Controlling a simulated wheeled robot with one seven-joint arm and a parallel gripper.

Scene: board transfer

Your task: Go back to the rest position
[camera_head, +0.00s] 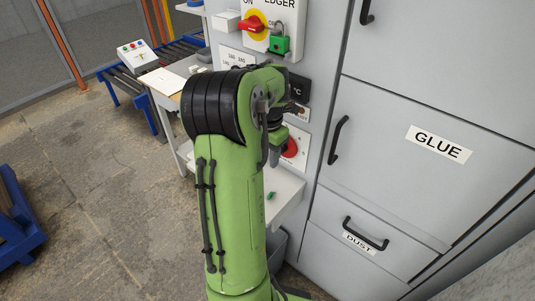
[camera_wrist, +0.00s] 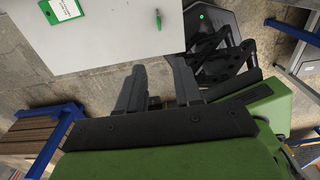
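My gripper (camera_wrist: 158,68) is open in the wrist view, its two dark fingers apart with nothing held between them. In the head view my green arm reaches up in front of the grey cabinet, and the gripper end (camera_head: 279,155) hangs down beside the panel's lower red knob (camera_head: 290,148). My arm hides part of that panel. In the wrist view the fingers point toward the edge of a white shelf (camera_wrist: 110,40).
The shelf (camera_head: 287,190) carries a small green object (camera_head: 270,196); a green-framed card (camera_wrist: 62,8) shows in the wrist view. A green padlock (camera_head: 279,44) hangs at the upper red switch (camera_head: 252,24). Cabinet handles (camera_head: 338,140) stick out at right.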

